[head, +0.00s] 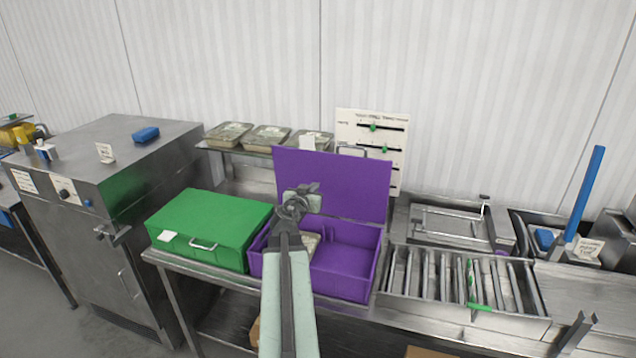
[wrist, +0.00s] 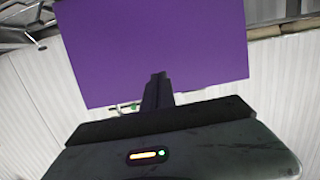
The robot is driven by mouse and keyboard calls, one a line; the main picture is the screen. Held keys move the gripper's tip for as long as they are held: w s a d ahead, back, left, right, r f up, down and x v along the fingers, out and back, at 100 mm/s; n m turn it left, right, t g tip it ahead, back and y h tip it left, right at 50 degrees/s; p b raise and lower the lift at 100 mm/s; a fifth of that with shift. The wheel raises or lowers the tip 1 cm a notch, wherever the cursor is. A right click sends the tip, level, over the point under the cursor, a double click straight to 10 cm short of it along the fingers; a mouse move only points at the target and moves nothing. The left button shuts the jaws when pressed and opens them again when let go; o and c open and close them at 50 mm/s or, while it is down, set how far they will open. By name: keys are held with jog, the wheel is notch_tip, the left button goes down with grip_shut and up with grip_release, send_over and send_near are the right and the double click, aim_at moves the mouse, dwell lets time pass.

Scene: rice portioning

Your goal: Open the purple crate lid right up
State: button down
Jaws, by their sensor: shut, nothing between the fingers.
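The purple crate (head: 345,268) stands on the steel bench, with its inside showing. Its purple lid (head: 345,180) stands up at the back edge, roughly upright. The lid also fills much of the wrist view (wrist: 150,50) as a flat purple panel. My gripper (head: 303,197) is in front of the lid's left part, above the crate's opening. In the wrist view my gripper (wrist: 158,78) is shut and empty, with its tip overlapping the lid's edge. I cannot tell whether it touches the lid. A pale item (head: 311,243) lies in the crate, partly hidden by my arm.
A shut green crate (head: 212,222) stands close against the left. Several filled trays (head: 267,137) sit on a shelf behind. A white slider board (head: 392,140) is behind the lid's right. A slatted metal rack (head: 425,272) is right of the crate.

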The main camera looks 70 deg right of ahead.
aim_at(329, 171)
jog(key=d, duration=0.3)
jog(key=d+b, duration=0.1)
jog(key=d, duration=0.2)
jog(key=d+f, duration=0.1)
jog(key=d, duration=0.2)
jog(key=shift+s+d, duration=0.25)
jog(key=shift+d, duration=0.05)
jog(key=shift+d+r, duration=0.15)
jog(key=shift+d, duration=1.75)
jog(key=shift+w+d+f+b, duration=0.15)
jog(key=shift+d+b, duration=0.1)
jog(key=shift+d, duration=1.05)
jog(key=shift+w+d+f+b, duration=0.15)
jog(key=shift+d+b, duration=0.1)
jog(key=shift+d, duration=1)
jog(key=shift+r, duration=0.1)
jog(key=shift+s, duration=0.1)
jog(key=shift+a, duration=0.1)
